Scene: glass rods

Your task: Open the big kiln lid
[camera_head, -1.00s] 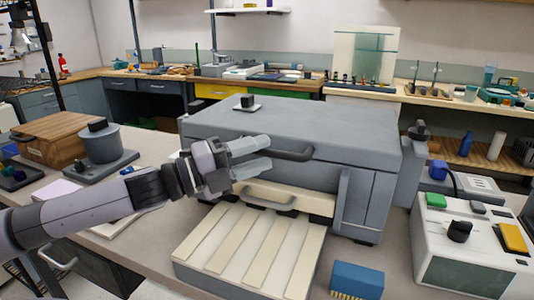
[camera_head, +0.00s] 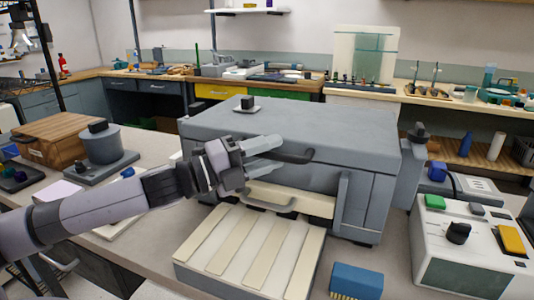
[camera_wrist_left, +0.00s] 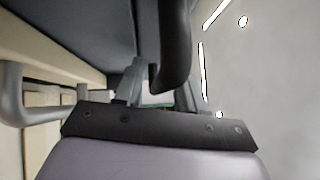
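The big kiln (camera_head: 270,150) is a grey box on the table, and its flat lid (camera_head: 310,118) is down. A dark bar handle (camera_head: 297,157) sticks out from the lid's front; its curved bar also shows large in the left wrist view (camera_wrist_left: 176,45). My left gripper (camera_head: 279,154) is at the left end of this handle, with its two fingers apart, one above the other. Whether the fingers touch the bar is unclear. My right gripper is not in view.
Below the lid is a cream front with a grey handle (camera_head: 270,203). A slatted tray (camera_head: 250,250) lies in front, with a blue brush (camera_head: 357,280) beside it. A control box (camera_head: 470,245) stands right. A grey pot (camera_head: 100,145) and wooden box (camera_head: 60,138) stand left.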

